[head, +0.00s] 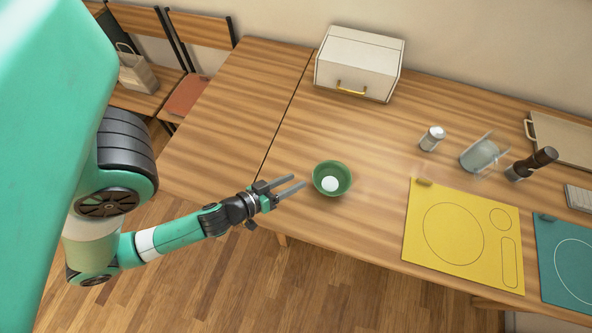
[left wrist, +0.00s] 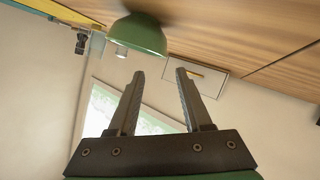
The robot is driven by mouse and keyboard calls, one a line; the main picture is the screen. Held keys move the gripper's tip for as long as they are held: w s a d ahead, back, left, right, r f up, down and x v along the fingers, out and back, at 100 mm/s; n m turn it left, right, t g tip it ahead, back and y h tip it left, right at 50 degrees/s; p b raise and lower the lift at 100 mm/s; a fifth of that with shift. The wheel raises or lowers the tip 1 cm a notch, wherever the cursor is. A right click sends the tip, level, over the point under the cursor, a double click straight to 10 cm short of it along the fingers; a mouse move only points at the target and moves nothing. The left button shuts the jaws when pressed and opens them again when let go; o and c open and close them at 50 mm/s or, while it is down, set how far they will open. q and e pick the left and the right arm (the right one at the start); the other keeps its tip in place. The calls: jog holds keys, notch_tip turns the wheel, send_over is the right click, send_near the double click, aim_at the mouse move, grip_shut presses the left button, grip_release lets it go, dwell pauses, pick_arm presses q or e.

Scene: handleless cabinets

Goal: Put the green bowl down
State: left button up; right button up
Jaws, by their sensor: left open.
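The green bowl (head: 331,168) stands upright on the wooden table (head: 300,225) near its front edge, with a white round thing (head: 330,184) in it. My left gripper (head: 298,182) is open and empty, just left of the bowl, with its fingers pointing toward it. In the left wrist view, which looks upside down, the bowl (left wrist: 138,36) shows beyond the open fingers (left wrist: 160,74), with a gap between. I see no contact between the fingers and the bowl. My right gripper is not in view.
A yellow mat (head: 462,240) and a teal mat (head: 565,260) lie to the right. A white box (head: 359,60) with a gold handle stands behind. A shaker (head: 432,138), a glass container (head: 480,156) and a dark grinder (head: 535,162) stand at the right. The table's left part is clear.

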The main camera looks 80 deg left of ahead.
pick_arm(q)
jog(key=w+r+m+t, duration=0.3)
jog(key=w+r+t, duration=0.4)
jog(key=w+r, duration=1.65)
jog(key=w+d+r+m+t+h, duration=0.1)
jog(key=d+r+t, duration=0.15)
jog(key=r, duration=0.65)
jog(key=d+r+m+t+h, duration=0.2)
jog(key=d+r, duration=0.2)
jog(key=r, duration=0.4)
jog(key=s+d+r+m+t+h, duration=0.1)
jog(key=s+d+r+m+h, duration=0.1)
jog(key=r, duration=0.4)
jog(key=s+d+r+m+t+h, duration=0.1)
jog(key=d+r+m+h, duration=0.1)
jog(key=r, duration=0.5)
jog(key=s+d+r+m+t+h, duration=0.2)
jog(key=d+r, duration=0.2)
jog(key=r, duration=0.3)
jog(key=shift+s, duration=0.3)
jog(key=shift+r, duration=0.15)
